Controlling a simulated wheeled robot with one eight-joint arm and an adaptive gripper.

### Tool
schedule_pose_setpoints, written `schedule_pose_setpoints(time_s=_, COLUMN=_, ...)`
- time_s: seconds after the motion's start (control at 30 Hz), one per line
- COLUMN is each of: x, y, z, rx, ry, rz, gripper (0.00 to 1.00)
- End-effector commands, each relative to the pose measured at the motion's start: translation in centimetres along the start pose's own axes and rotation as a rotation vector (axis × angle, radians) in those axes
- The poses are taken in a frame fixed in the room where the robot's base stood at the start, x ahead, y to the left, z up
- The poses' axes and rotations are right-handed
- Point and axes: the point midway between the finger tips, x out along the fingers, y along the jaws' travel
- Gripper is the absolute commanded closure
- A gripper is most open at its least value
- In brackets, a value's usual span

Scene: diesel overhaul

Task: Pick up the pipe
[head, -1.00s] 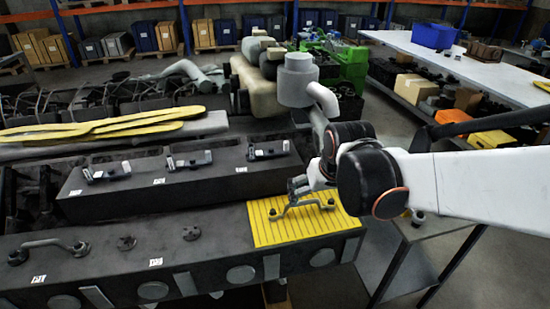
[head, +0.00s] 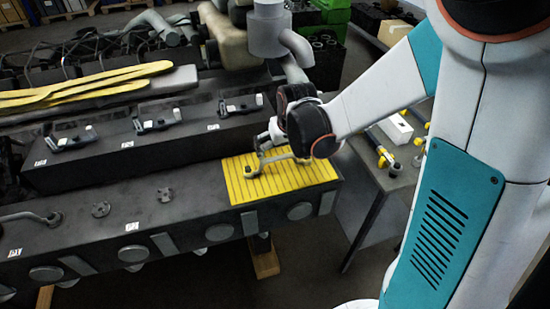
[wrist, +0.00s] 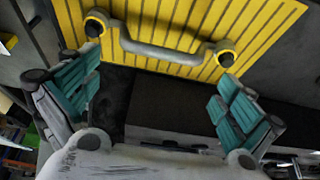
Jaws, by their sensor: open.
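A grey bent pipe (head: 281,156) with dark round end fittings lies on a yellow slatted mat (head: 280,188) on the dark engine block. In the wrist view the pipe (wrist: 165,50) runs across the yellow mat (wrist: 265,22) near the top of the picture. My gripper (head: 262,145) is at the pipe in the head view, partly covered by my wrist. In the wrist view my gripper (wrist: 156,88) is open, its teal-padded fingers wide apart. The pipe lies beyond the fingers, not between them. Whether anything touches is unclear.
A similar grey pipe (head: 30,216) sits at the block's left. A raised dark cover (head: 150,125) with brackets lies behind. A grey vertical duct (head: 270,30) stands behind the mat. A side table (head: 400,165) with small parts is at right.

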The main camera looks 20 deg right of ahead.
Motion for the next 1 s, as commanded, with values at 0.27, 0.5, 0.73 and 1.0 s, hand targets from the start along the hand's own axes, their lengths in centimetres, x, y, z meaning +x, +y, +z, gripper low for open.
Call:
schedule_pose_setpoints(time_s=0.27, x=2.8, y=-0.2, z=0.4, rx=0.000, ry=0.000, rz=0.000, gripper=0.00)
schedule_pose_setpoints(time_s=0.5, x=5.2, y=-0.2, z=0.5, rx=0.000, ry=0.002, rz=0.000, gripper=0.00)
schedule_pose_setpoints(time_s=0.73, x=5.4, y=-0.2, z=0.5, rx=0.000, ry=0.002, rz=0.000, gripper=0.00)
schedule_pose_setpoints(time_s=1.0, x=5.4, y=-0.2, z=0.5, rx=0.000, ry=0.002, rz=0.000, gripper=0.50)
